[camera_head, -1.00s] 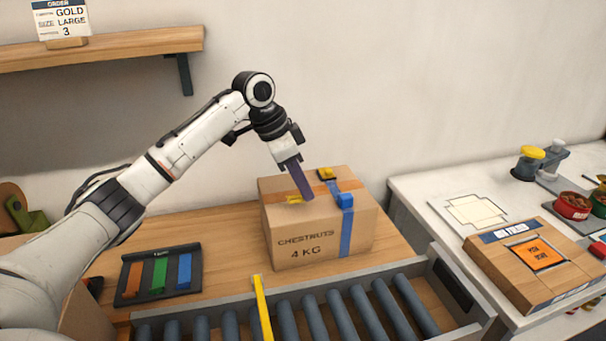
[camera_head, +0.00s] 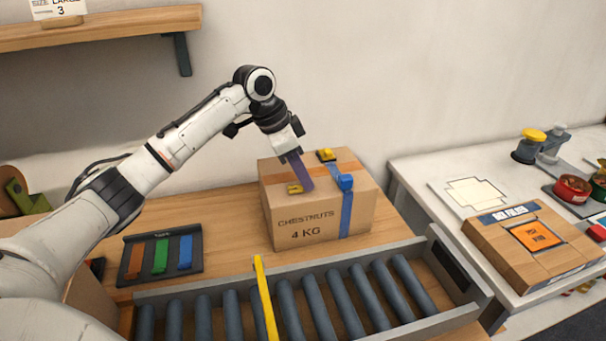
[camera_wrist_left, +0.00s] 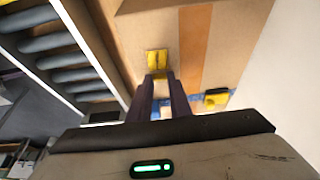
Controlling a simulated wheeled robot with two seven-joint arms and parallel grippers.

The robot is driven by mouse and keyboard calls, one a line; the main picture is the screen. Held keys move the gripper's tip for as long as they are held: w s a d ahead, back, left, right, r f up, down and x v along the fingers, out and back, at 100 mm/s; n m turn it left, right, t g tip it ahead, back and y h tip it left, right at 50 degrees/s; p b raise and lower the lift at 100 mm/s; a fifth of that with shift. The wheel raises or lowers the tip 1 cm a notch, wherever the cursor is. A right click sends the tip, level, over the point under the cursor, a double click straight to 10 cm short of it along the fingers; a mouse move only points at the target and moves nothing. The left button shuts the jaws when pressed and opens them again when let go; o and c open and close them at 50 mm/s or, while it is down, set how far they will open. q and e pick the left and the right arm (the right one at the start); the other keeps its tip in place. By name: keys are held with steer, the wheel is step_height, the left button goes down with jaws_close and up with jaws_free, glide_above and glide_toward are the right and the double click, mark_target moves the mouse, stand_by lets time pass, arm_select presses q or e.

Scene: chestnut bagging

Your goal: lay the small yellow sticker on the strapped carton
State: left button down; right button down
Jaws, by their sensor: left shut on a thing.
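The strapped carton (camera_head: 283,217) stands on the wooden bench, marked "CHESTNUTS 4 KG", with a blue strap (camera_head: 346,214) over its front and top and an orange band along its top. My left gripper (camera_head: 306,187) reaches down to the carton top from the upper left. It is shut on the small yellow sticker (camera_head: 294,188), which shows at the fingertips in the left wrist view (camera_wrist_left: 158,62). The sticker is at the carton top near its front left; I cannot tell if it touches. Another yellow piece (camera_head: 326,155) sits at the back of the top. My right gripper is not in view.
A roller conveyor (camera_head: 310,300) with a yellow bar (camera_head: 264,297) runs in front of the carton. A rack with orange, green and blue strips (camera_head: 161,254) lies left.

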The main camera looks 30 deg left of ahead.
arm_select(q)
steer(key=shift+s, duration=0.1)
steer(key=c, duration=1.6)
jaws_free()
steer(key=shift+o, duration=0.2)
step_height(320, 180, up, 7)
steer(key=shift+f, duration=3.3)
steer(key=shift+r, duration=0.1)
